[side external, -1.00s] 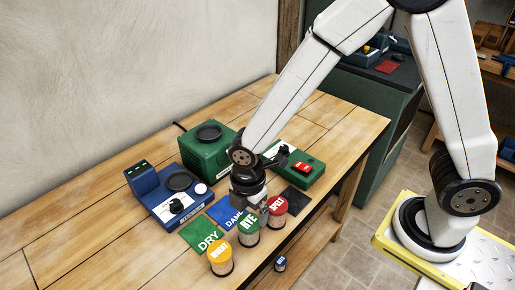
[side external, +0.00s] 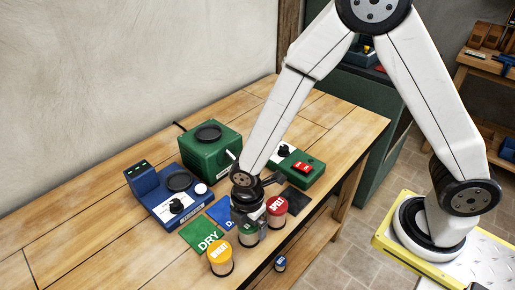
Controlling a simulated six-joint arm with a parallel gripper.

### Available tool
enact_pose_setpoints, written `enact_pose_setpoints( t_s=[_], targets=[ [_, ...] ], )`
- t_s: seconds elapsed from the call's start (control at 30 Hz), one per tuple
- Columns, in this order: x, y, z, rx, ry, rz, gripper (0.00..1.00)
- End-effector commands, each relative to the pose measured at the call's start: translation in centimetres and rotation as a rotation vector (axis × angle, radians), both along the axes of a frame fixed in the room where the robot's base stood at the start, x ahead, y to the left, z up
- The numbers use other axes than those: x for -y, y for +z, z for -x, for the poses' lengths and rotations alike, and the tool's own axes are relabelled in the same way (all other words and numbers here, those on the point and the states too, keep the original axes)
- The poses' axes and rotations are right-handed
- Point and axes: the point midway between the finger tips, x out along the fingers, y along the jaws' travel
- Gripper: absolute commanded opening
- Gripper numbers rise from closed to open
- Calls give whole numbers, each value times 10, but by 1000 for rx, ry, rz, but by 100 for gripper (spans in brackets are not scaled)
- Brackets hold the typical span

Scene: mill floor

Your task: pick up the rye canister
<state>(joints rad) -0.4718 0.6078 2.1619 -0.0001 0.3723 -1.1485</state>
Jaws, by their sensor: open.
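The rye canister (side external: 247,240) has a green lid and stands on the wooden table between the yellow-lidded wheat canister (side external: 220,256) and the red-lidded spelt canister (side external: 277,211). My gripper (side external: 250,229) is open and points down at the rye canister, very low over its lid. It hides most of the lid and its lettering. I cannot tell whether the fingers are around the canister or still above it.
The green DRY mat (side external: 203,235) and a blue mat (side external: 221,211) lie behind the canisters, with a dark mat (side external: 294,199) at right. A blue device (side external: 166,197), a green mill (side external: 209,150) and a green box with a red switch (side external: 302,172) stand farther back. The left tabletop is clear.

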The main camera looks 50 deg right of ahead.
Motion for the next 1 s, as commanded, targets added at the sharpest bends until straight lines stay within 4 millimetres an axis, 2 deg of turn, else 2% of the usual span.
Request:
enact_pose_setpoints(
  t_s=[0.1, 0.3, 0.87, 0.97, 1.0],
  targets=[
    [0, -12, 1, -2, 0, 1, 100],
    [-1, -24, 0, 0, 0, 0, 100],
    [-1, -25, 0, 1, 0, 0, 100],
    [-1, -25, 0, 1, 0, 0, 71],
    [0, -25, 0, 1, 0, 0, 59]
  ],
)
